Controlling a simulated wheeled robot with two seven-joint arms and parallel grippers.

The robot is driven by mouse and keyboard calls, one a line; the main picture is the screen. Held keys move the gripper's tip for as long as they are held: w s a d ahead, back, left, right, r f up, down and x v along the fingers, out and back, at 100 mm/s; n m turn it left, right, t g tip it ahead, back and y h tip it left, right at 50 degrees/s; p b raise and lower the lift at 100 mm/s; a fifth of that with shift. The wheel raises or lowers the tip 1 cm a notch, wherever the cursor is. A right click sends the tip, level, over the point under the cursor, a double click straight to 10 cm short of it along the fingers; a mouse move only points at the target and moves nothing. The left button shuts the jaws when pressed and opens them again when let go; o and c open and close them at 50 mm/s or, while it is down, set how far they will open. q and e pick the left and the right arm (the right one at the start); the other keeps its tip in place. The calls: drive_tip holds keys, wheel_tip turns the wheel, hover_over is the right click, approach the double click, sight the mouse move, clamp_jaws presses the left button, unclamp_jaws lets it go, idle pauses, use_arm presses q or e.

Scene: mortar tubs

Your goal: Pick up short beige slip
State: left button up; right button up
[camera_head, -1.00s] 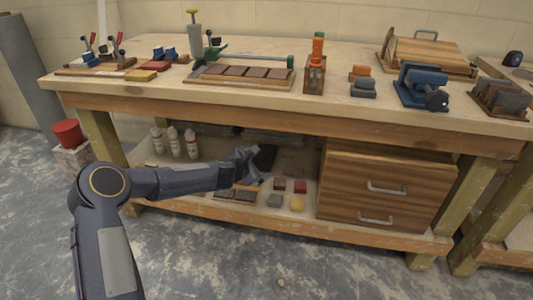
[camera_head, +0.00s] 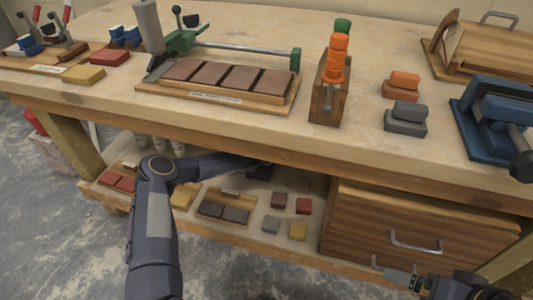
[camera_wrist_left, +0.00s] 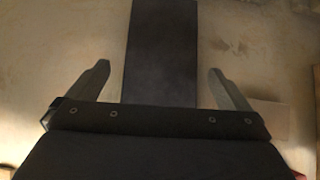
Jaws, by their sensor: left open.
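In the left wrist view my left gripper (camera_wrist_left: 161,78) is open, with its fingers wide apart. A long dark slab (camera_wrist_left: 162,45) lies between and beyond the fingers, with a gap on each side. A pale beige rectangular piece (camera_wrist_left: 271,113) lies right of the right finger; it may be the short beige slip, but I cannot be sure. In the head view my left arm reaches under the tabletop over the lower shelf, and its gripper is mostly hidden by the table edge. My right gripper (camera_head: 397,274) is at the lower right, before the drawers; its opening is unclear.
The lower shelf holds red blocks (camera_head: 279,200), a yellow block (camera_head: 298,231) and a board with dark tiles (camera_head: 224,212). The drawer cabinet (camera_head: 365,215) stands to the right. The tabletop edge (camera_head: 250,132) overhangs the shelf. Clamps and blocks stand on top.

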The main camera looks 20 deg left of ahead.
use_arm(q)
drive_tip(key=shift+x, duration=0.9)
drive_tip(key=b+x, duration=0.1)
drive_tip(key=x, duration=0.1)
drive_tip(key=b+x, duration=0.2)
drive_tip(key=shift+d+f, duration=0.2)
drive_tip(key=shift+f, duration=0.2)
drive_tip(key=shift+w+f+b, duration=0.15)
drive_tip(key=shift+w+b, duration=0.15)
drive_tip(key=shift+b, duration=0.05)
drive_tip(key=shift+c, duration=0.4)
drive_tip(key=c, duration=1.4)
drive_tip(key=shift+r, duration=0.2)
drive_tip(key=shift+c, duration=1.3)
drive_tip(key=shift+r, duration=0.1)
